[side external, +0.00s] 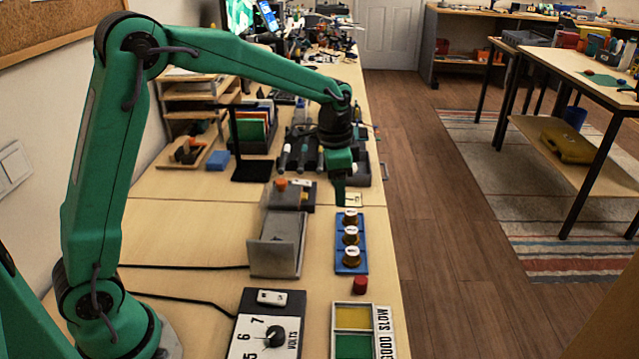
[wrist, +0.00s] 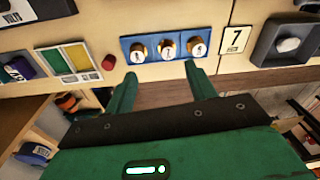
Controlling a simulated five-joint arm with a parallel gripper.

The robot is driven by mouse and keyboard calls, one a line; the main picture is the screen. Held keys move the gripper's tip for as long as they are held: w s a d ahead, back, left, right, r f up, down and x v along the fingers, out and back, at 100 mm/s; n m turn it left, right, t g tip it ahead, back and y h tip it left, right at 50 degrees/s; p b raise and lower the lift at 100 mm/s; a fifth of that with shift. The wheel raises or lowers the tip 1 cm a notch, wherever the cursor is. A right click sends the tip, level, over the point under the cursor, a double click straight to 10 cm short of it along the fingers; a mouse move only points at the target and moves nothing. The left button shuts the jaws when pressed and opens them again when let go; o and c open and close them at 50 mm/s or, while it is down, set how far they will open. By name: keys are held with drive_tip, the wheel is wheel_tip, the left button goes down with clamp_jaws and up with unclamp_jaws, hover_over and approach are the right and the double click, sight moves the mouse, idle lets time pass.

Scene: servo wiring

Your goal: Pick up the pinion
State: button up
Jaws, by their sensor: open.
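No part is marked as the pinion, and I cannot tell for sure which it is. Three round brass pieces with white marked tops, the middle one (side external: 351,235) among them, stand in a row on a blue holder (side external: 350,270). The wrist view shows the same row, with the middle piece (wrist: 167,49) on the blue holder (wrist: 152,46). My gripper (side external: 339,203) hangs pointing down near the far end of the holder. In the wrist view my gripper (wrist: 158,68) is open and empty, its two fingers apart just below the holder's edge.
A red cylinder (side external: 360,285) stands close to the holder's near end. A yellow and green sorting tray (side external: 353,345) and a dial box (side external: 268,335) lie nearer. A grey bracket (side external: 277,245) is left of the holder. A card marked 7 (wrist: 236,39) lies beside it. The table edge is close right.

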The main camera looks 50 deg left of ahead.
drive_tip(key=m+g, duration=0.1)
drive_tip(key=m, duration=0.1)
hover_over(351, 230)
wheel_tip(351, 230, down, 7)
drive_tip(key=shift+s+r, duration=0.1)
drive_tip(key=shift+f, duration=3.9)
drive_tip(key=c, duration=1)
drive_tip(key=shift+c, duration=0.2)
